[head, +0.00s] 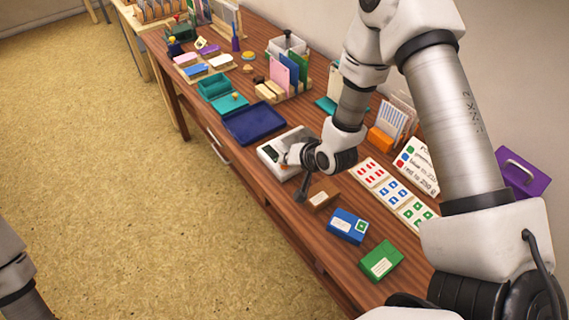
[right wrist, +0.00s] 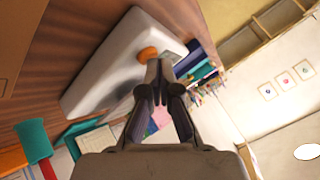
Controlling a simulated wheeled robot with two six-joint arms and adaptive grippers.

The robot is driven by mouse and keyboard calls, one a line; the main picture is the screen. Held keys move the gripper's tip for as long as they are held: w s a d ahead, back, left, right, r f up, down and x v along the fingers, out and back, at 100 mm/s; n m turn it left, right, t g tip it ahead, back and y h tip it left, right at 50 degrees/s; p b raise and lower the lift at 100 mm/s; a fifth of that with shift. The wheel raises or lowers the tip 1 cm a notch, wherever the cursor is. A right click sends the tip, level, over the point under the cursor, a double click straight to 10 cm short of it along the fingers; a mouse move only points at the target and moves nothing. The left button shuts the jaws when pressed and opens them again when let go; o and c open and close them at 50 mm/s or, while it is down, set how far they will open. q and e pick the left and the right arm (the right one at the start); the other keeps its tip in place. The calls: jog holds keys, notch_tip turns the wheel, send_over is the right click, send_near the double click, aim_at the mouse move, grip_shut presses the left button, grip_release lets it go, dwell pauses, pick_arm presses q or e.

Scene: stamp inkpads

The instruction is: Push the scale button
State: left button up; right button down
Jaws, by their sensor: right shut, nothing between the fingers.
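The white scale (head: 271,155) lies on the wooden table near its front edge, with a dark display on top. In the right wrist view the scale (right wrist: 112,62) is a tilted pale block with a round orange button (right wrist: 147,53). My right gripper (head: 287,159) is low at the scale's right side, partly hidden by its own wrist in the head view. In the right wrist view its shut, empty fingertips (right wrist: 159,66) appear right beside the button. I cannot tell whether they touch it. My left gripper is out of view.
A dark blue tray (head: 254,124) lies just left of the scale.

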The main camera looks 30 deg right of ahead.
jog(key=shift+r+p, duration=0.35)
jog(key=shift+r, duration=0.1)
notch_tip(320, 180, up, 6)
jog(key=p, duration=0.5)
dwell(0.3)
